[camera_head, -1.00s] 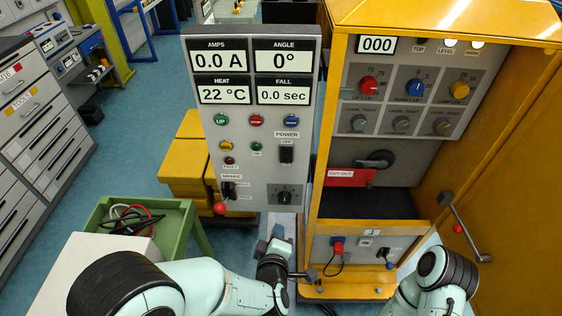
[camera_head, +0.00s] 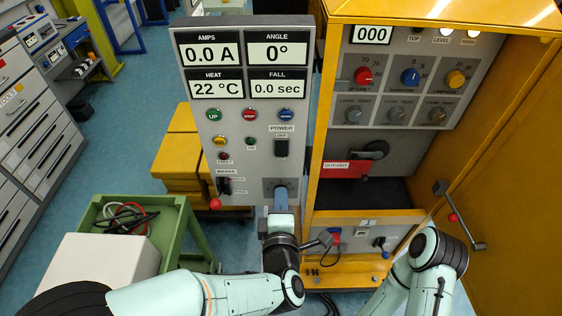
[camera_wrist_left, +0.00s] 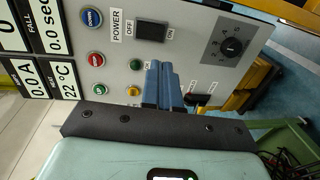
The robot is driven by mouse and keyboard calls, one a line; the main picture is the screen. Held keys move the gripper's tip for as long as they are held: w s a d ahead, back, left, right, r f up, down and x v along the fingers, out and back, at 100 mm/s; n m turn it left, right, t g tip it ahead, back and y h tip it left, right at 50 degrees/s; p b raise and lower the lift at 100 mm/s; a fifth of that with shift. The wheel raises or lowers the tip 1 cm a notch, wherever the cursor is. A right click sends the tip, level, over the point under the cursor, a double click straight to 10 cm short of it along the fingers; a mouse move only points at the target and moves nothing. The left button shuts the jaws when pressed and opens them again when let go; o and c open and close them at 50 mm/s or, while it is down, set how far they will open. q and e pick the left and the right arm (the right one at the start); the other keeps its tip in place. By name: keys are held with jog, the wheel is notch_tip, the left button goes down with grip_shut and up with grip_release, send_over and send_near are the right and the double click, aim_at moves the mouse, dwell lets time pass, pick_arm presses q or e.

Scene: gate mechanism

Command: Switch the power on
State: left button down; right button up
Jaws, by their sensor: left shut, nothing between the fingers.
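The power switch (camera_head: 281,149) is a black rocker on the grey control panel (camera_head: 199,143), under the POWER and OFF labels. In the left wrist view the switch (camera_wrist_left: 151,31) lies beyond the fingers, between OFF and ON labels. My left gripper (camera_head: 281,190) is in front of the panel's lower right, below the switch, and hides the dial there. Its blue fingers (camera_wrist_left: 163,66) are shut and empty in the wrist view. Whether they touch the panel is unclear. My right arm shows at the lower right, but its gripper is not in view.
Round buttons and a red-knobbed brake lever (camera_head: 215,203) are left of the gripper. A yellow cabinet (camera_head: 315,170) with dials stands right of the panel. A crank (camera_head: 459,215) is on its right side. A green cart (camera_head: 190,225) stands at the lower left.

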aim_at(281, 155)
pick_arm(q)
jog(key=w+p, duration=0.1)
jog(key=w, duration=0.2)
jog(key=w+f, duration=0.1)
jog(key=w, duration=0.3)
jog(key=w+p, duration=0.1)
jog(key=w, duration=0.3)
jog(key=shift+w+f+p, duration=0.15)
jog(key=shift+w+p, duration=0.05)
jog(key=shift+p, duration=0.15)
jog(key=shift+w+f, duration=0.25)
jog(key=shift+w, duration=0.35)
pick_arm(e)
jog(key=w+r, duration=0.1)
jog(key=r, duration=0.1)
jog(key=w+r, duration=0.2)
pick_arm(q)
jog(key=shift+s, duration=0.1)
